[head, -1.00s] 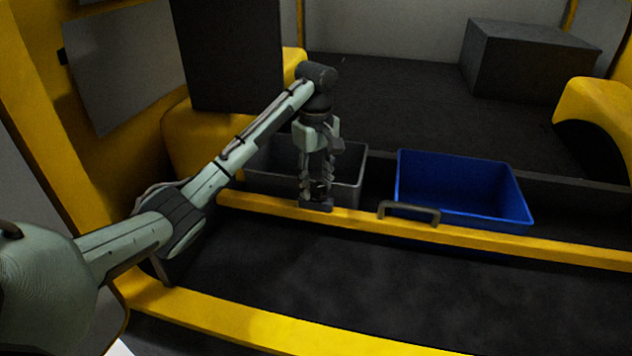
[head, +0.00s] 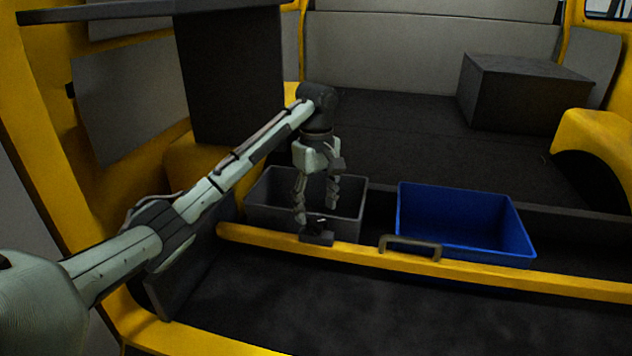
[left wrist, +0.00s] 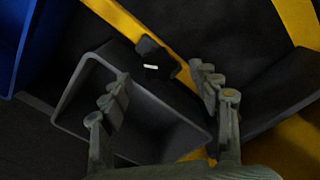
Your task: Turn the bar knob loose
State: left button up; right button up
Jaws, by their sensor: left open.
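The bar knob (head: 318,224) is a small dark piece on a dark block at the yellow rail, in front of the grey bin. In the left wrist view the dark block (left wrist: 157,58) shows a short white mark on it; the knob's exact angle is hard to tell. My left gripper (head: 316,208) points down just above the knob, with its fingers spread and nothing between them. In the left wrist view the open fingers of my left gripper (left wrist: 161,78) stand to either side, with the block beyond their tips. My right gripper is not in view.
A grey bin (head: 352,215) stands right behind the knob, close to my fingers. A blue bin (head: 465,225) stands to the right. A handle (head: 410,243) sits on the yellow rail (head: 540,278). A dark box (head: 525,95) lies farther back on the clear van floor.

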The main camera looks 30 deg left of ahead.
aim_at(316, 221)
pick_arm(q)
notch_tip(316, 221, up, 9)
dwell(0.8)
